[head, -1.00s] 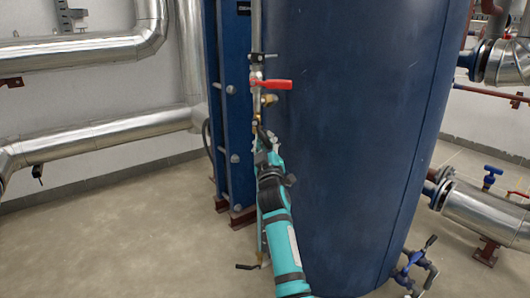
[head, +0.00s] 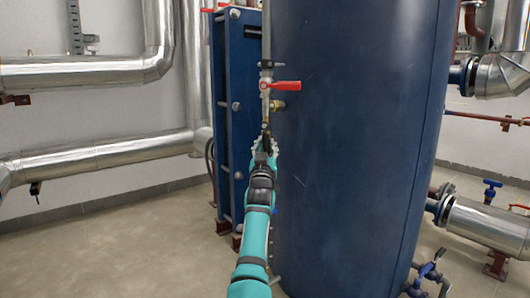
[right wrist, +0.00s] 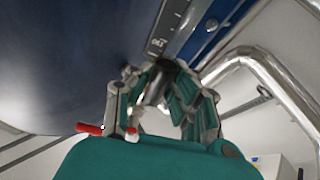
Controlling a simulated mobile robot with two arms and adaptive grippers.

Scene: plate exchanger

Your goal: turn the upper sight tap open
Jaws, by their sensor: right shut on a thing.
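The slim vertical pipe carries a red-lever valve (head: 282,86) with its lever pointing right, and a brass fitting (head: 277,104) just below it. Under these, at my fingertips, is the dark and brassy upper sight tap (head: 266,125), mostly hidden by the gripper. My right gripper (head: 265,143) reaches up from below and is shut on the tap's handle. In the right wrist view the fingers (right wrist: 162,95) close around a dark grey piece. The handle's exact angle cannot be told. My left gripper is not in view.
A large blue tank (head: 355,130) stands right behind the pipe. A blue plate frame (head: 238,100) stands to the left. Silver insulated pipes (head: 90,70) run along the left wall. Blue-handled valves (head: 491,187) are at the right. The floor at left is clear.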

